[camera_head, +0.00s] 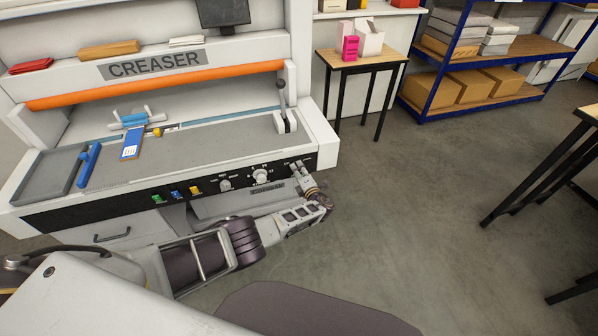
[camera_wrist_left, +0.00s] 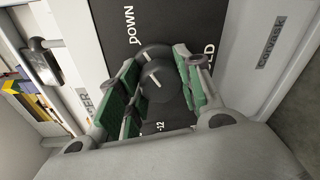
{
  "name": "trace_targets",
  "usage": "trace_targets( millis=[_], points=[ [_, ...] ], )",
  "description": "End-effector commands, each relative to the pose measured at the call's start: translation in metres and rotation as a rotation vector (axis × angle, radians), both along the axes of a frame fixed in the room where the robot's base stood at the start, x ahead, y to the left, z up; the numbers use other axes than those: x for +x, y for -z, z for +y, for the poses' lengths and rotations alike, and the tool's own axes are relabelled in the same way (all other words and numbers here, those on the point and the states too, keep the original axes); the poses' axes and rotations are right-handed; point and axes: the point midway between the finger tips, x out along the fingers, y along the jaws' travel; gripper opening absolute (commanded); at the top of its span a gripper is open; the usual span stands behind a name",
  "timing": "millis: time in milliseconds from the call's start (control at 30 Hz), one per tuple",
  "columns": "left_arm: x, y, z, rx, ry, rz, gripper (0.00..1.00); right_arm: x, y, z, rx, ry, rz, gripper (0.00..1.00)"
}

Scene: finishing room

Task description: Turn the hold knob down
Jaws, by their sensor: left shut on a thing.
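The creaser's black front panel (camera_head: 150,196) carries several knobs and buttons. My left gripper (camera_head: 299,173) is at the right end of this panel, its arm coming in from the lower left. In the left wrist view the hold knob (camera_wrist_left: 159,78), dark and round with a pale pointer line, sits between the green-padded fingers of my left gripper (camera_wrist_left: 161,82), which is shut on it. "DOWN" and a partly covered label ending in "LD" are printed near it. The fingers hide the knob in the head view. My right gripper is not in view.
Two dials (camera_head: 262,176) sit just left of the gripper, with coloured buttons (camera_head: 177,193) further left. A lever (camera_head: 281,97) stands on the creaser's right end. A small table (camera_head: 362,65) and a blue shelf rack (camera_head: 440,73) stand behind.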

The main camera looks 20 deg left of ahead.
Motion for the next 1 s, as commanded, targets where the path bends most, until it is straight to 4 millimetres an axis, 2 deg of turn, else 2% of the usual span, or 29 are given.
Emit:
trace_targets(
  millis=[200,233,400,700,1000],
  points=[
    [-0.001,0.002,0.0,-0.001,-0.001,0.003,0.12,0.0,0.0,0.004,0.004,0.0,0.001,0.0],
    [-0.001,0.002,0.0,-0.001,-0.001,0.002,0.37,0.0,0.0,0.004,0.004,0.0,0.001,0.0],
    [-0.001,0.001,0.0,-0.001,0.0,0.002,0.58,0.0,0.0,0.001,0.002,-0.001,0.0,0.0],
    [0.0,0.0,0.0,-0.001,0.0,0.0,0.58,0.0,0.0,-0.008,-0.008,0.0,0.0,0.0],
    [-0.003,0.0,-0.002,-0.001,0.0,-0.001,0.58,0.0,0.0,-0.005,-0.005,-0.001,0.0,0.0]
  ],
)
